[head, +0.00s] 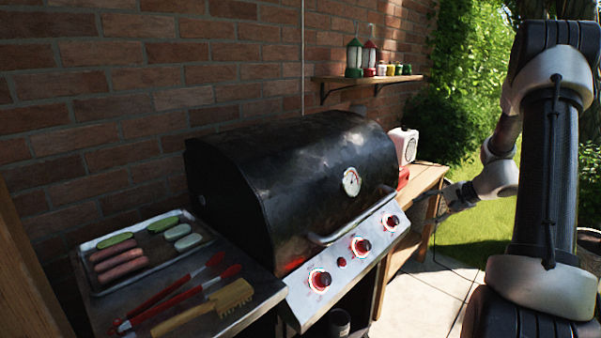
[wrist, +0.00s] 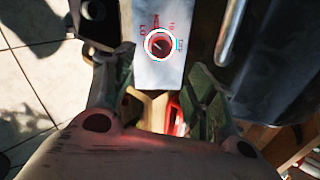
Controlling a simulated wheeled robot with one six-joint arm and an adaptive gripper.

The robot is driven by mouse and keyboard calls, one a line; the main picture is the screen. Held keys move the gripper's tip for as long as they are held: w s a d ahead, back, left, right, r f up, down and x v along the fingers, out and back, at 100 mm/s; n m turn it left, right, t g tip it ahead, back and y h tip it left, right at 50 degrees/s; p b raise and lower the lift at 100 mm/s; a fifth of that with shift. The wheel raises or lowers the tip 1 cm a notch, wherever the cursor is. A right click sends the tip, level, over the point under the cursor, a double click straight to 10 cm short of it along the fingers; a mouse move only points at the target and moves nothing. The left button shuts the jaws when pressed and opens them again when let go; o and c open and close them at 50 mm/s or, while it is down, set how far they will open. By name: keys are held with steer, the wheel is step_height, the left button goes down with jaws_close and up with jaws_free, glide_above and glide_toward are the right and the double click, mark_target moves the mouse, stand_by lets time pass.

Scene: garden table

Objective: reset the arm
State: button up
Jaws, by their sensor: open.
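My arm stands at the right of the head view, bent, with its far end low beside the grill. My gripper (head: 447,198) is near the right end of the grill's front panel, partly dark and small there. In the wrist view my gripper (wrist: 155,78) is open, its two fingers spread wide with nothing between them. A red-marked control knob (wrist: 160,45) on the grill's steel panel shows just beyond the fingertips. I cannot tell how far the fingers are from the panel.
The black grill (head: 290,170) has its lid down. A tray (head: 92,244) with sausages and sliced vegetables, red tongs (head: 180,299) and a brush (head: 205,307) lie at left. A shelf (head: 365,79) holds lanterns and jars. Paving and grass are open at right.

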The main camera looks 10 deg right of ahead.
steer(key=s+a+r+n+g, duration=0.1)
steer(key=s+a+n+g, duration=0.3)
steer(key=s, duration=1.1)
steer(key=s+a+r+n+h, duration=0.3)
steer(key=s+a+r+n, duration=0.1)
steer(key=s+r, duration=0.5)
steer(key=s+a+r+n+h, duration=0.2)
steer(key=s+a+r+n, duration=0.3)
steer(key=s+a+r, duration=0.2)
step_height(320, 180, up, 3)
steer(key=shift+s+r+t+h, duration=0.15)
steer(key=shift+s+t+h, duration=0.2)
steer(key=shift+s, duration=0.85)
